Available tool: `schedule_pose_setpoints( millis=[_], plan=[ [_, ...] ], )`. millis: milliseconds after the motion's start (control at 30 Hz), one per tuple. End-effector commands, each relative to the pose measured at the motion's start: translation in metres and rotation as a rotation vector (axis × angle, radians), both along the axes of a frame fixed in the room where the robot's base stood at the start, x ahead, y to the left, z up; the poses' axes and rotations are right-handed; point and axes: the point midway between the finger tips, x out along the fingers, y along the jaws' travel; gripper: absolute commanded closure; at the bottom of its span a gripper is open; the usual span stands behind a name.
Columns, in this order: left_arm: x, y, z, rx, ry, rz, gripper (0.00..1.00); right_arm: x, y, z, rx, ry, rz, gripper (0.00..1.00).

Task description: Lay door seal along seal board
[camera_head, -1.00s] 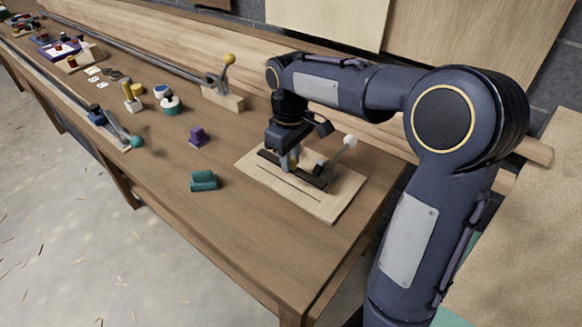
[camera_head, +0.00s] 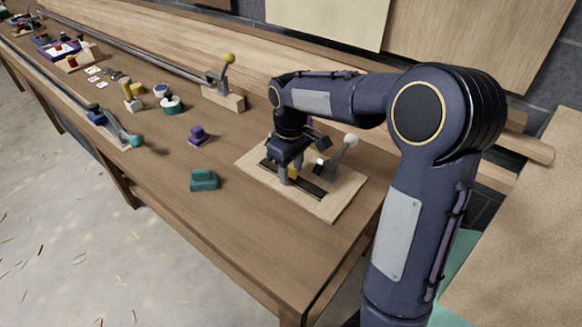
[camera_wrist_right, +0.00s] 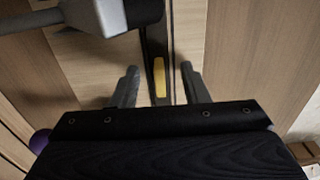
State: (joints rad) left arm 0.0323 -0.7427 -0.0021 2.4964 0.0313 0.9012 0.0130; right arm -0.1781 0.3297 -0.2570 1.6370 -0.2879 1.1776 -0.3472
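The seal board (camera_head: 338,207) is a pale wooden board lying on the workbench at the right. The door seal (camera_head: 312,189) is a black strip with a yellow grip piece (camera_head: 293,173); it lies along the middle of the board. My right gripper (camera_head: 289,172) points down over the strip. In the right wrist view the fingers (camera_wrist_right: 160,88) stand apart on either side of the yellow piece (camera_wrist_right: 159,77), with gaps on both sides. The strip's near part is hidden by the gripper body. My left gripper is out of view.
A toggle clamp with a white ball knob (camera_head: 351,140) stands at the board's back edge, close to my right gripper. A teal block (camera_head: 204,180) and a purple knob (camera_head: 198,136) sit to the left. The bench front right of the board is clear.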

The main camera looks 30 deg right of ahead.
Motion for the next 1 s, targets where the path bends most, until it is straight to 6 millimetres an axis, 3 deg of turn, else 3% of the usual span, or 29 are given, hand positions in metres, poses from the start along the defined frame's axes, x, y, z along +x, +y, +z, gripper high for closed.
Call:
schedule_pose_setpoints(
  millis=[367, 800, 1000],
  plan=[
    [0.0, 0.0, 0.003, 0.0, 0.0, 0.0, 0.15, 0.001, 0.0, 0.009, 0.0, -0.003, 0.0, 0.59],
    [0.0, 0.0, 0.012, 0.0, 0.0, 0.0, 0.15, 0.001, 0.0, 0.096, 0.001, -0.004, -0.001, 0.59],
    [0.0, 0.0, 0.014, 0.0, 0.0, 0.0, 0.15, 0.0, 0.0, 0.119, 0.0, -0.002, 0.0, 0.59]
  ],
)
